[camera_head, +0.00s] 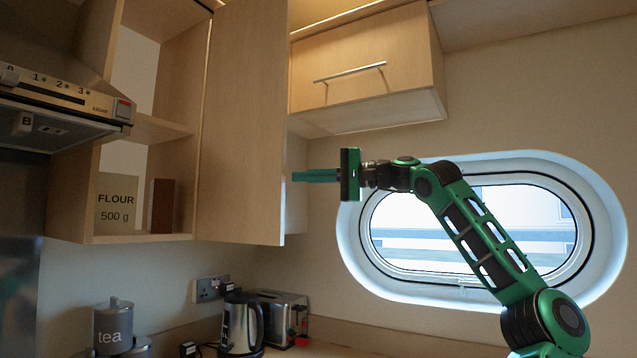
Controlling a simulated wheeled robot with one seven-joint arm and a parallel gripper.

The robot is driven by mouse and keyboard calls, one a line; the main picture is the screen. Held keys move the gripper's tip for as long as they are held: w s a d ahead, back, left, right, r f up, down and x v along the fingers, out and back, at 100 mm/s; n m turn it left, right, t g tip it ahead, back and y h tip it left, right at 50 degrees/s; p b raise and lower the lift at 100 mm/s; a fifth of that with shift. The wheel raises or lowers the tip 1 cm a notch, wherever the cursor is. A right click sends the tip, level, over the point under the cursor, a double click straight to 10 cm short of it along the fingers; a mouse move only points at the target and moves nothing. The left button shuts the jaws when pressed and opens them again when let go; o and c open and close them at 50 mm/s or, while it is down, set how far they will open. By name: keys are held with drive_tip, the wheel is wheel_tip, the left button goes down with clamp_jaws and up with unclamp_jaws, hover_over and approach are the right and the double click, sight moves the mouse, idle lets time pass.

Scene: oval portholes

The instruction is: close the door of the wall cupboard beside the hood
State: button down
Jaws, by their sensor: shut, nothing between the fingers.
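The wall cupboard (120,239) beside the hood (62,112) stands open at the left. Its door (243,125) is swung out on the right side of the opening. Inside, a flour packet (118,203) marked 500 g and a brown box (163,206) stand on the bottom shelf. My gripper (296,176) is shut and empty, pointing left beside the lower part of the door's right edge. I cannot tell whether its fingertips touch the door.
A second wall cupboard (367,58) with a bar handle hangs to the right, above my gripper. An oval porthole (478,238) is behind my arm. A kettle (242,322), toaster (281,315) and tea canister (113,328) stand on the counter below.

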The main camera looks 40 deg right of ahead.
drive_tip(key=shift+s+a, duration=0.45)
drive_tip(key=shift+a, duration=0.45)
drive_tip(key=shift+s+a, duration=0.45)
drive_tip(key=shift+a, duration=0.4)
